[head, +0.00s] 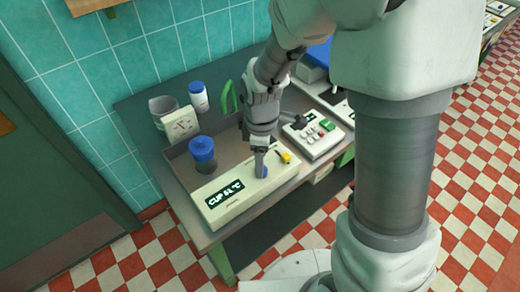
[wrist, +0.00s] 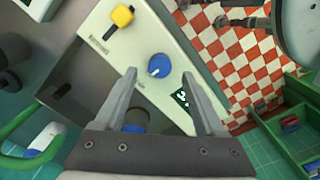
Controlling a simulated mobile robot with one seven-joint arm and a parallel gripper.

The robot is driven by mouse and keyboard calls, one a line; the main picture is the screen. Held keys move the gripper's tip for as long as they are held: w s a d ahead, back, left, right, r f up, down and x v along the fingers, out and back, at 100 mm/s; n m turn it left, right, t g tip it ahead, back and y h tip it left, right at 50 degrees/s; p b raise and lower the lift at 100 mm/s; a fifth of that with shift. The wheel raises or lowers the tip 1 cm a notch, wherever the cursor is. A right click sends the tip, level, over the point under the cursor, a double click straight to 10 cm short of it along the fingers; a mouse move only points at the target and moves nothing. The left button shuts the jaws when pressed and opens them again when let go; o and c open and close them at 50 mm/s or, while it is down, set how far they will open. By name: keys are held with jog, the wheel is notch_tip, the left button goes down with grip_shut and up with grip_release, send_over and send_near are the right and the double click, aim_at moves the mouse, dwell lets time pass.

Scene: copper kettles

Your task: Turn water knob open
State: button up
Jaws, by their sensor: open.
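A round blue knob (wrist: 159,66) with a pale pointer mark sits on the cream front panel (wrist: 165,30) of a machine. I cannot read any label that says which knob is for water.
A yellow switch (wrist: 122,16) sits on the same panel near the knob. A blue-topped container (head: 202,150) stands behind the panel. A control box (head: 313,135) with buttons stands to the right.

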jog(key=shift+f, duration=1.65)
grip_shut()
